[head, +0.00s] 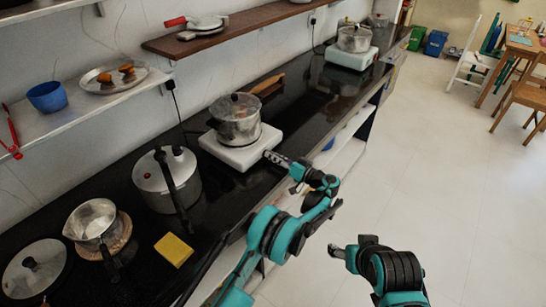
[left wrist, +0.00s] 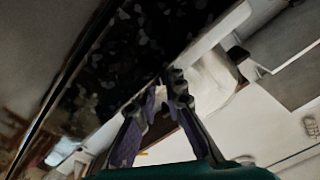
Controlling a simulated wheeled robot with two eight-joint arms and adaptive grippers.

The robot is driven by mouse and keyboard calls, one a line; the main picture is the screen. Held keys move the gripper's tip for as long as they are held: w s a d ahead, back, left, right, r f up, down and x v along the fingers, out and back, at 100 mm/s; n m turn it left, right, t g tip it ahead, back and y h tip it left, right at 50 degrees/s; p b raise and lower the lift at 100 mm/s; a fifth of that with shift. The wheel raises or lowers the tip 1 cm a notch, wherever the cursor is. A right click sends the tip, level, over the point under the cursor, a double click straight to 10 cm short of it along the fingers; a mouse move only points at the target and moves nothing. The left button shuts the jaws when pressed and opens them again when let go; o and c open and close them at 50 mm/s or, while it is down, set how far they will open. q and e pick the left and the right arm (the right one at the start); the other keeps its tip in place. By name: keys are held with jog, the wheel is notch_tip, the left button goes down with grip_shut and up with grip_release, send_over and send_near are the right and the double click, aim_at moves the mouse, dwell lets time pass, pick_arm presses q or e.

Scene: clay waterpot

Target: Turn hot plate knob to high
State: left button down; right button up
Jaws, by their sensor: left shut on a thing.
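The white hot plate (head: 236,158) stands on the black counter with a lidded glass-and-steel pot (head: 236,122) on it. My left gripper (head: 272,156) reaches its right front side, where the knob is hidden behind the fingers. In the left wrist view, the gripper's fingers (left wrist: 165,80) come together at the tips, shut on what I take to be the hot plate knob. The knob's setting cannot be read. My right gripper (head: 336,251) is low over the floor, away from the counter; its finger opening is too small to judge.
A pressure cooker (head: 150,188), a saucepan (head: 92,222) and a yellow sponge (head: 174,250) stand nearer on the counter. A second white hot plate (head: 345,60) with a pot is farther along. Wall shelves (head: 90,98) hang at left. The floor (head: 450,170) at right is clear.

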pick_arm(q)
jog(key=c, duration=1.6)
grip_release()
jog(key=shift+d, duration=0.1)
jog(key=v, duration=0.7)
jog(key=shift+s+d, duration=0.1)
jog(key=shift+s, duration=0.1)
